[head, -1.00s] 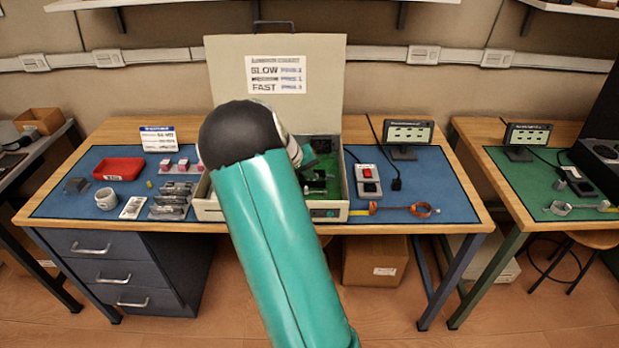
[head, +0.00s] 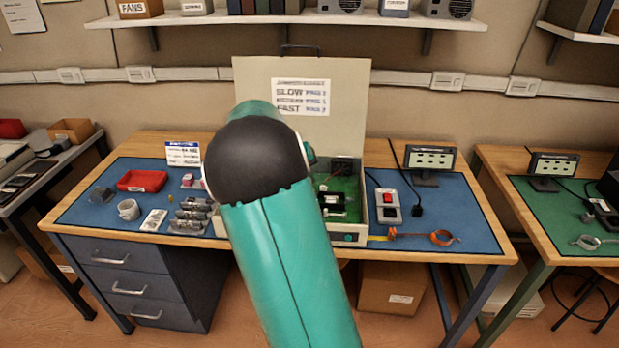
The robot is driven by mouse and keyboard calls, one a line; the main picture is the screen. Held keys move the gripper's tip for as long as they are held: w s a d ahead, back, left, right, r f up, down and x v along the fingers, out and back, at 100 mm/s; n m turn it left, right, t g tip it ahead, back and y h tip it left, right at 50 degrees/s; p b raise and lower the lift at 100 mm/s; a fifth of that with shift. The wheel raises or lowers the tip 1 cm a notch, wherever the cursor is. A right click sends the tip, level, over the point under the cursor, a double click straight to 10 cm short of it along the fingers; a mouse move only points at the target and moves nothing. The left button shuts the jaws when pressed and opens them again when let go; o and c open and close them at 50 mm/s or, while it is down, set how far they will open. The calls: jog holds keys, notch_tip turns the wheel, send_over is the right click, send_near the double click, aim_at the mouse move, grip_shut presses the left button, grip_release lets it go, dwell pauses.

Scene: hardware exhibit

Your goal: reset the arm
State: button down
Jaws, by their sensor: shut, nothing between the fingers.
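My teal arm (head: 285,270) rises from the bottom of the head view to a black joint (head: 255,160). A teal link shows just above and behind that joint. My gripper is not visible; the arm may hide it. Behind the arm stands an open case (head: 350,95) with its lid up. A sign on the lid (head: 301,97) lists SLOW and FAST. The case holds a green circuit board (head: 352,182), and the arm covers its left part.
A shelf (head: 300,19) hangs above. A second bench (head: 540,225) stands at right.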

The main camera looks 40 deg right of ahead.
dwell(0.3)
jog(key=s+a+r+n+t+y, duration=0.1)
jog(key=s+a+r, duration=0.15)
jog(key=a, duration=0.45)
jog(key=s+a+r+n+t+y, duration=0.1)
jog(key=s+a+r+t+y, duration=0.1)
jog(key=a+r, duration=0.35)
jog(key=s+a+r+n+t+y, duration=0.1)
jog(key=s+a, duration=0.2)
jog(key=a, duration=0.6)
jog(key=s+a+r+n+t+y, duration=0.1)
jog(key=s+a+n+t+y, duration=0.1)
jog(key=s+a, duration=1.1)
jog(key=a+n+t, duration=0.1)
jog(key=a+n, duration=0.1)
jog(key=shift+s+a, duration=0.2)
jog(key=shift+a, duration=0.15)
jog(key=shift+r, duration=0.1)
